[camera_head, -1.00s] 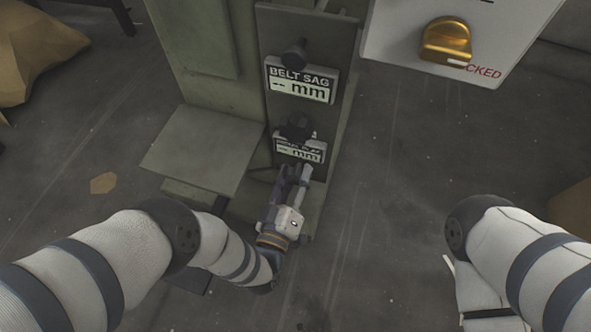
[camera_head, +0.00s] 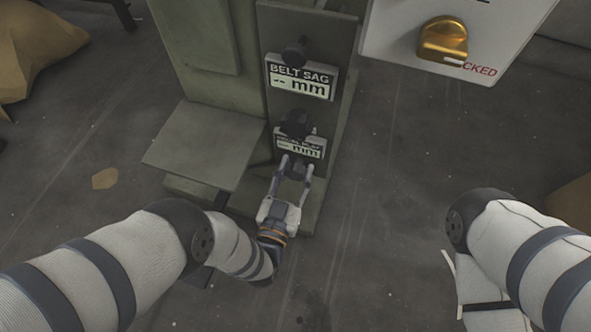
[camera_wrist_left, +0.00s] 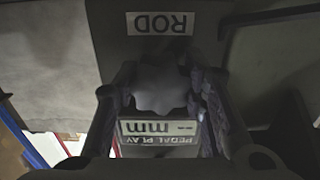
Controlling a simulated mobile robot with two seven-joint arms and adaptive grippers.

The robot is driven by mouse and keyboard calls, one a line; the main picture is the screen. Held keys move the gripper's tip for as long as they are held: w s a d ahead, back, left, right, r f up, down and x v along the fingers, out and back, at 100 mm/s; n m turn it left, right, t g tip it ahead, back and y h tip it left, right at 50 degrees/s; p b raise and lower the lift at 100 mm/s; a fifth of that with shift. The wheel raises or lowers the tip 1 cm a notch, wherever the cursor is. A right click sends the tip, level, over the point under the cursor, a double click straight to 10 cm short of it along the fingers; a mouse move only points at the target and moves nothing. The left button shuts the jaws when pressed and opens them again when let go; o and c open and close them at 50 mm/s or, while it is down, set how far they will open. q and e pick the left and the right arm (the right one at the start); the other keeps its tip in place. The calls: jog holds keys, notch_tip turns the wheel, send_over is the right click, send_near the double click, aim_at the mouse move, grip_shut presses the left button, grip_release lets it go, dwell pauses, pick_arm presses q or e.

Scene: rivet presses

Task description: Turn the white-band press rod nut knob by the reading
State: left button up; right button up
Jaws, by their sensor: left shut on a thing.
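The dark lobed rod nut knob (camera_wrist_left: 158,90) sits between the two fingers of my left gripper in the left wrist view, near a ROD label (camera_wrist_left: 160,23). In the head view my left gripper (camera_head: 296,166) reaches up to the press front, just below the PEDAL PLAY display (camera_head: 300,146), its fingers on either side of the knob. It is shut on the knob. The PEDAL PLAY display also shows in the left wrist view (camera_wrist_left: 160,128), upside down. It reads dashes and mm. No white band can be made out. My right gripper is out of view.
The green press (camera_head: 200,60) carries a BELT SAG display (camera_head: 300,80) reading dashes, with dark knobs above (camera_head: 294,53) and below (camera_head: 297,124) it. A grey plate (camera_head: 205,145) juts out left. A white panel with a golden knob (camera_head: 443,40) is upper right. Floor between is clear.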

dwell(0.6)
pick_arm(q)
jog(key=o, duration=1.2)
jog(key=shift+f, duration=0.1)
jog(key=v, duration=1.2)
